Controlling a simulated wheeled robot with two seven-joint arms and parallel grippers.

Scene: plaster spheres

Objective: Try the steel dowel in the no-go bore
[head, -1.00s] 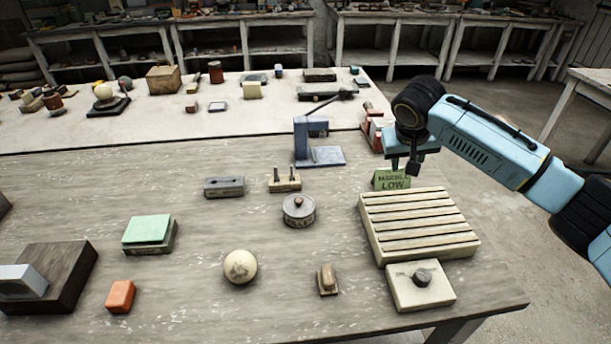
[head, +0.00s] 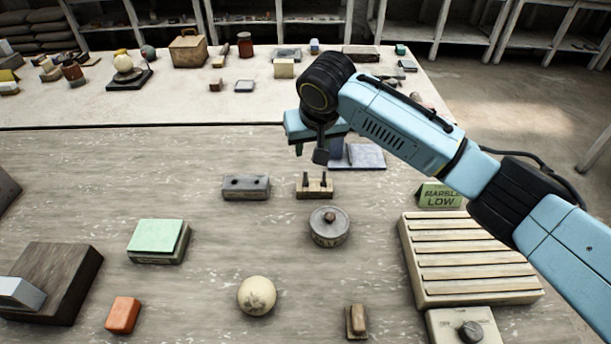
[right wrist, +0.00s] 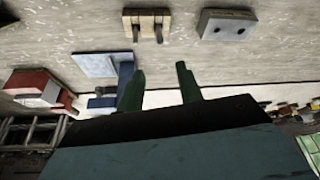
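A grey block with two dark bores (head: 246,187) lies on the near table; it also shows in the right wrist view (right wrist: 228,24). I cannot tell which bore is no-go. To its right a small pale wooden stand (head: 314,190) holds two short upright pins, also in the right wrist view (right wrist: 147,17). I cannot tell which pin is the steel dowel. My right gripper (head: 310,154) hangs above the table just behind the stand, apart from it. In the right wrist view its green fingers (right wrist: 160,86) are spread with nothing between them. My left gripper is out of view.
A grey lidded round tin (head: 329,228) stands in front of the stand. A blue-grey press (head: 360,157) is partly hidden behind my right arm. A slatted cream board (head: 465,262) and a green "LOW" sign (head: 439,197) are at right. A plaster ball (head: 257,296) sits nearer.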

